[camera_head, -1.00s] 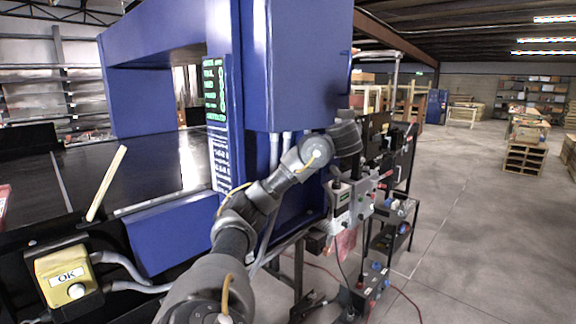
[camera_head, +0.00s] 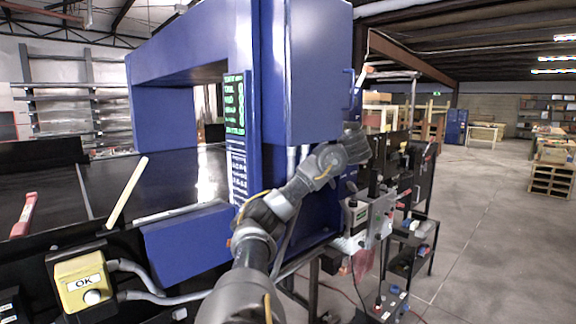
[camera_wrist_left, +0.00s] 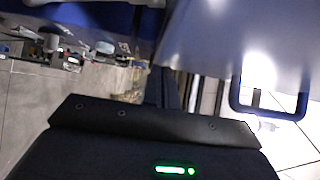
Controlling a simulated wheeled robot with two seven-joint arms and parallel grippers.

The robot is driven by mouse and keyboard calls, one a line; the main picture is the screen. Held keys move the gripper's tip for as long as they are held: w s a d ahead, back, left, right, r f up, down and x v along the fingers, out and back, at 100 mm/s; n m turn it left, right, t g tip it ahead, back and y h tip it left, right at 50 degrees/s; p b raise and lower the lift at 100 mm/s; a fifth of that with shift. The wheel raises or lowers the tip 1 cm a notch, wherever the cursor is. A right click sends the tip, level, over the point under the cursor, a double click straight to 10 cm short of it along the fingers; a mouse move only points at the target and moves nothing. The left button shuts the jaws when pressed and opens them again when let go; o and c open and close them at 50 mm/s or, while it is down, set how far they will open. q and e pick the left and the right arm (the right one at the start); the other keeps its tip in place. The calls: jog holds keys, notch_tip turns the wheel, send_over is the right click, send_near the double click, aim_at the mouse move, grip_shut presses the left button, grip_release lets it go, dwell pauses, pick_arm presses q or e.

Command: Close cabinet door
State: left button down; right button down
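The blue cabinet door (camera_head: 318,75) is a tall panel on the detector housing, with a blue bar handle (camera_head: 349,89) near its right edge. I cannot tell how far it stands open. One arm of mine reaches up from the bottom centre to just below the door's lower right corner; its gripper is hidden or too unclear there. In the left wrist view, a pale blue-grey panel (camera_wrist_left: 210,40) fills the upper right, with a blue loop handle (camera_wrist_left: 270,108) at its right. My left gripper (camera_wrist_left: 168,88) shows dark and blurred before it. My right gripper is not in view.
A conveyor (camera_head: 130,180) runs through the blue housing at left, with a yellow OK button box (camera_head: 82,282) in front. A cart with devices (camera_head: 412,235) stands right of my arm. Open floor (camera_head: 490,240) lies at right.

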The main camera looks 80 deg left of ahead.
pick_arm(q)
jog(key=shift+s+a, duration=0.1)
jog(key=s+d+b, duration=0.1)
jog(key=d+b, duration=0.2)
jog(key=d, duration=1)
jog(key=shift+d+b, duration=0.15)
jog(key=shift+b, duration=0.15)
jog(key=shift+w, duration=0.1)
